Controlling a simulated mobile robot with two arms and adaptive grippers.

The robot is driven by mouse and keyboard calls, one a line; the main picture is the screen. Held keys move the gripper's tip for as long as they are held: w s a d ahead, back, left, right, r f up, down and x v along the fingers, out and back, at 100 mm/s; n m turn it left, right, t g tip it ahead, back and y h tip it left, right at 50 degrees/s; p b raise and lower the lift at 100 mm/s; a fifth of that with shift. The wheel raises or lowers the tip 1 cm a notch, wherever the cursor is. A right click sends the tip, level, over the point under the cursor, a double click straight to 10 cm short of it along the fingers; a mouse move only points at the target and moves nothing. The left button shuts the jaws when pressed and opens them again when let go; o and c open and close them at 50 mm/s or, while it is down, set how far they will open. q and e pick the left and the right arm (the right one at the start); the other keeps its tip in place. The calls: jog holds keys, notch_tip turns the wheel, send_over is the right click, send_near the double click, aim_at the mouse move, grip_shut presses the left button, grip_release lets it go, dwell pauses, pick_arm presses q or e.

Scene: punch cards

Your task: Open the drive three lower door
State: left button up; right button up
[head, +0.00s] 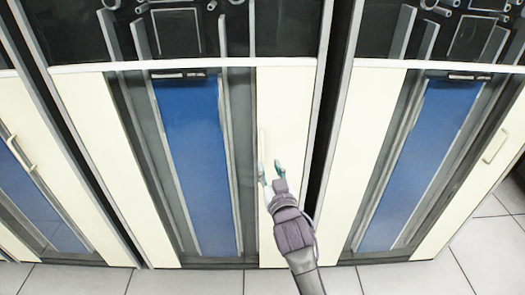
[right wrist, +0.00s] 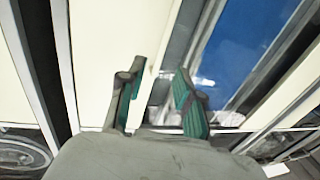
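The middle cabinet's lower door (head: 285,110) is cream with a tall blue window (head: 195,150), and it looks closed. A pale vertical handle (head: 262,143) shows faintly on its cream right-hand strip. No label that I can read names drive three. My right gripper (head: 270,172) is at the handle's lower part, in front of the cream strip. In the right wrist view the fingers (right wrist: 160,95) stand apart, with green inner pads. A cream edge runs behind the gap; I cannot tell whether the fingers touch the handle. My left gripper is not in view.
Similar cabinets stand on both sides, with a handle (head: 20,150) on the left one and a handle (head: 495,147) on the right one. Dark upper windows are above the doors. Tiled floor (head: 185,282) lies clear in front.

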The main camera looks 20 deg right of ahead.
aim_at(263, 151)
jog(key=w, duration=0.9)
jog(key=shift+d, duration=0.3)
jog(key=shift+s, duration=0.1)
grip_shut()
